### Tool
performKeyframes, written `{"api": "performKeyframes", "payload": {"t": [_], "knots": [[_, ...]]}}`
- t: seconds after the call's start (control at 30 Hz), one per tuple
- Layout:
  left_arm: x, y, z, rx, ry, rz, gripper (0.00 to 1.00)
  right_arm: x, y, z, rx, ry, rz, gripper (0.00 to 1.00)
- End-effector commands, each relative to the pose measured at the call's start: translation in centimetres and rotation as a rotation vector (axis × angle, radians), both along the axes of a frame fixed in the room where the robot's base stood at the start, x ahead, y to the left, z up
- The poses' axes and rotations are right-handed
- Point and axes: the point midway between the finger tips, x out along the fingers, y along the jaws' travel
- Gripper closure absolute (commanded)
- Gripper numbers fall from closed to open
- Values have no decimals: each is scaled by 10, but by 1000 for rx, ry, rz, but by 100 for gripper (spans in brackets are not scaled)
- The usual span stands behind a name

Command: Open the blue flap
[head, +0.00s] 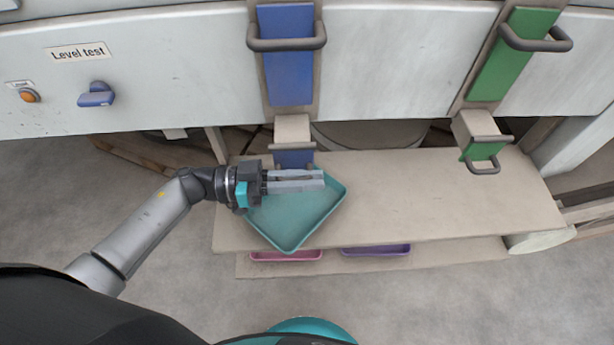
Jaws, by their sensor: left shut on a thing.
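The small blue flap (294,159) hangs at the mouth of a beige chute (292,127), with a grey bar handle in front of it. It looks closed. Above it, a larger blue panel (289,78) with a grey handle (286,44) is on the machine's front. My left gripper (323,180) lies just below the small flap, over a teal tray (295,215). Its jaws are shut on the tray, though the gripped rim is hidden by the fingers. The tray is turned cornerwise on the beige shelf. My right gripper is not in view.
A green panel (514,55) and a green flap (480,152) with handles are at the right. A blue knob (96,95) and orange button (29,96) are at the left. The beige shelf (440,195) is clear right of the tray. Pink (286,256) and purple (376,250) trays sit below.

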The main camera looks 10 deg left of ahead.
Motion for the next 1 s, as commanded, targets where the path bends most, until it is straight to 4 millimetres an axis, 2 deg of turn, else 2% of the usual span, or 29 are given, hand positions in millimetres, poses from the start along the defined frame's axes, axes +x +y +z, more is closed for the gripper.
{"api": "performKeyframes", "payload": {"t": [1.0], "knots": [[-1,1,0,1,9,0,100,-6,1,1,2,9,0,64]]}}
